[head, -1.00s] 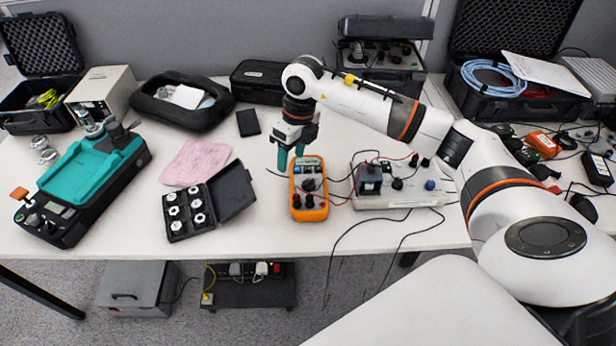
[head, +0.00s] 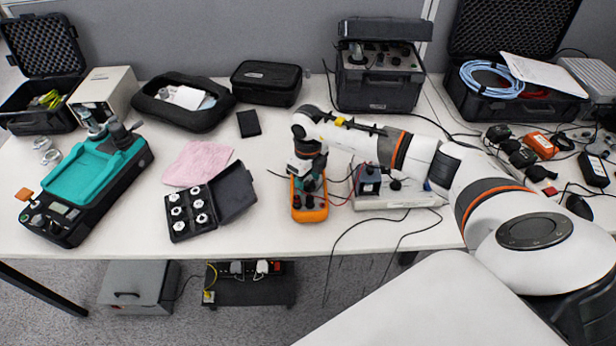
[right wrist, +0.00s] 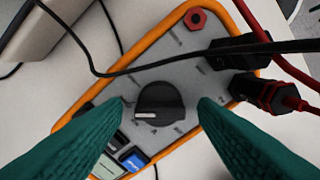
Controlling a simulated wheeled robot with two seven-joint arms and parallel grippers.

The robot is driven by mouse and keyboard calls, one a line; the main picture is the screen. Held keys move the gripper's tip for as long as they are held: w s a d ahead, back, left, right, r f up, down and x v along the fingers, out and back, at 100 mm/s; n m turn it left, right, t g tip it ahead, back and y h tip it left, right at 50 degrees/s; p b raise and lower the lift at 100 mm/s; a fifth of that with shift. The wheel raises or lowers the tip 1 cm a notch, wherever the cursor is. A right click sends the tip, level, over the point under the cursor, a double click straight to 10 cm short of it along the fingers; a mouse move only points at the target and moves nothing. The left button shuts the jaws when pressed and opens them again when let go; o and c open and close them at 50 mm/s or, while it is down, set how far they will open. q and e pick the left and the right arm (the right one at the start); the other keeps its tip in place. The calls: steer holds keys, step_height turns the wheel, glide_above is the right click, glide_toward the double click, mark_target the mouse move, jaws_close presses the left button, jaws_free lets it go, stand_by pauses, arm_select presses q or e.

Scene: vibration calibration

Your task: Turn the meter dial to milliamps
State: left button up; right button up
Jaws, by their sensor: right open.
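The orange multimeter (head: 310,214) lies on the white table, partly hidden by my right arm in the head view. In the right wrist view its grey face with orange rim (right wrist: 238,14) fills the middle. The black round dial (right wrist: 162,98) has a raised grip bar with a white mark at its left end. The scale markings around it are too small to read. My right gripper (head: 309,184) is over the meter, pointing down. Its green fingers (right wrist: 162,106) are open, one on each side of the dial, apart from it. My left gripper is not in view.
Black and red plugs (right wrist: 268,94) with leads stand in the meter, close to the right finger. A black cable crosses above the dial. A control box (head: 400,202) is right of the meter, and an open case of hex parts (head: 190,212) is left.

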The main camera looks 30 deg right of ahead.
steer(key=c, duration=1)
steer(key=shift+o, duration=0.2)
steer(key=shift+m, duration=0.4)
steer(key=m, duration=0.2)
steer(key=shift+d+m, duration=0.1)
steer(key=shift+m, duration=2.4)
steer(key=o, duration=1)
steer(key=shift+c, duration=0.2)
